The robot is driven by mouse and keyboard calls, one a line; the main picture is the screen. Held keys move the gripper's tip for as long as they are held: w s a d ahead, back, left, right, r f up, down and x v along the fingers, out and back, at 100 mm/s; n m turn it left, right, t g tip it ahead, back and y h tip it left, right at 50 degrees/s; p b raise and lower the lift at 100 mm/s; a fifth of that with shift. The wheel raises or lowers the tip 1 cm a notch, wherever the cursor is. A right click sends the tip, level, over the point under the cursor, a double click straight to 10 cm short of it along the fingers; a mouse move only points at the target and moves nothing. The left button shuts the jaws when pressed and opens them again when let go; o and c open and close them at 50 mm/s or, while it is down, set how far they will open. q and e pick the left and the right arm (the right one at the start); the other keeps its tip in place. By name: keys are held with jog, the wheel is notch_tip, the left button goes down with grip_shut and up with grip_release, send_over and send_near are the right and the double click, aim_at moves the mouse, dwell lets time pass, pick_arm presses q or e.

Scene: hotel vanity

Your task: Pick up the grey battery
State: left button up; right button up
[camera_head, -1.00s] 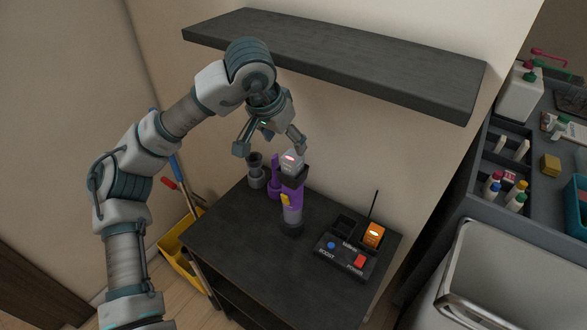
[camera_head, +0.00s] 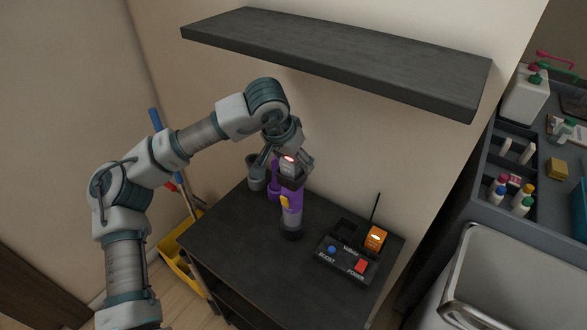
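The grey battery (camera_head: 288,164), with a lit red light, sits in the black top of an upright purple handheld device (camera_head: 291,193) on the dark side table. My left gripper (camera_head: 285,160) is pointed down over the device's top, with its fingers spread around the battery. The left finger looks apart from the battery; the right finger is close beside it, and I cannot tell whether it touches. The gripper hides part of the battery. My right gripper is out of view.
A black charger base (camera_head: 346,258) with blue and red buttons, an antenna and an orange battery (camera_head: 375,238) stands to the right on the table (camera_head: 250,245). A grey cup-like attachment (camera_head: 256,172) is behind left. A dark shelf (camera_head: 340,62) overhangs the back.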

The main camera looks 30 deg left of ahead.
pick_arm(q)
jog(key=shift+a, duration=0.1)
jog(key=c, duration=1.2)
jog(key=shift+a, duration=0.15)
grip_shut()
